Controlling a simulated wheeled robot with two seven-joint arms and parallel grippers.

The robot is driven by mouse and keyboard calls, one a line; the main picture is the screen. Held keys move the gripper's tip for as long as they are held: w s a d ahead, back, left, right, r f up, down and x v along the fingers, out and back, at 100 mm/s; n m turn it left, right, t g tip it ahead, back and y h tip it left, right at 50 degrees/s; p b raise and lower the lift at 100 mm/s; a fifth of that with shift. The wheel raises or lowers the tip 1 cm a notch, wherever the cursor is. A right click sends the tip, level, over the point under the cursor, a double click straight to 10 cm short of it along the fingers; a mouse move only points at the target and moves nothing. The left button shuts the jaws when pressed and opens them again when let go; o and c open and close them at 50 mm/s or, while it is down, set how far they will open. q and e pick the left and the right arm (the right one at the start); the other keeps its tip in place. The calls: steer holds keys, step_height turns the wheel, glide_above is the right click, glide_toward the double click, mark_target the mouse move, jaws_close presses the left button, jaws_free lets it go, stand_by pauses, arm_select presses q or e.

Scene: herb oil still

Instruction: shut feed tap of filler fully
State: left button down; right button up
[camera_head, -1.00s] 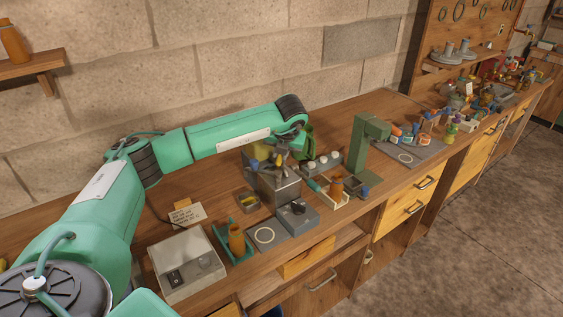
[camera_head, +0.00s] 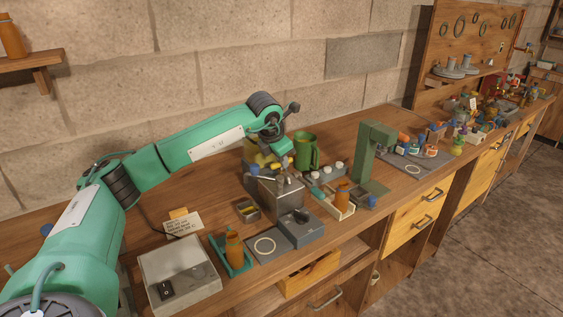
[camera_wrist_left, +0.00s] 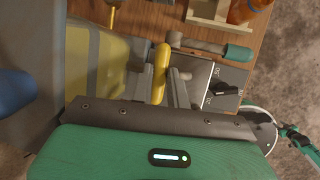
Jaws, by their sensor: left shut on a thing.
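The filler (camera_head: 277,196) is a grey metal box on the bench, with a yellow tank above it, partly hidden by my arm. My left gripper (camera_head: 283,177) reaches down over the filler from the left. In the left wrist view the yellow lever of the feed tap (camera_wrist_left: 160,66) stands between the two fingers of my left gripper (camera_wrist_left: 160,88), which are shut on it. The yellow tank (camera_wrist_left: 92,62) fills the left of that view. The tap's exact angle cannot be told. My right gripper is out of view.
A grey box with a black knob (camera_head: 300,217) stands in front of the filler. A green jug (camera_head: 305,150) and a green press-like stand (camera_head: 374,150) are close on the right. An orange bottle (camera_head: 235,248) and a switch box (camera_head: 180,274) stand at front left.

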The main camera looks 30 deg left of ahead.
arm_select(q)
steer(key=shift+m, duration=0.4)
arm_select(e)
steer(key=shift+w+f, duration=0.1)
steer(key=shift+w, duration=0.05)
arm_select(q)
steer(key=c, duration=1.4)
jaws_free()
steer(key=shift+o, duration=0.2)
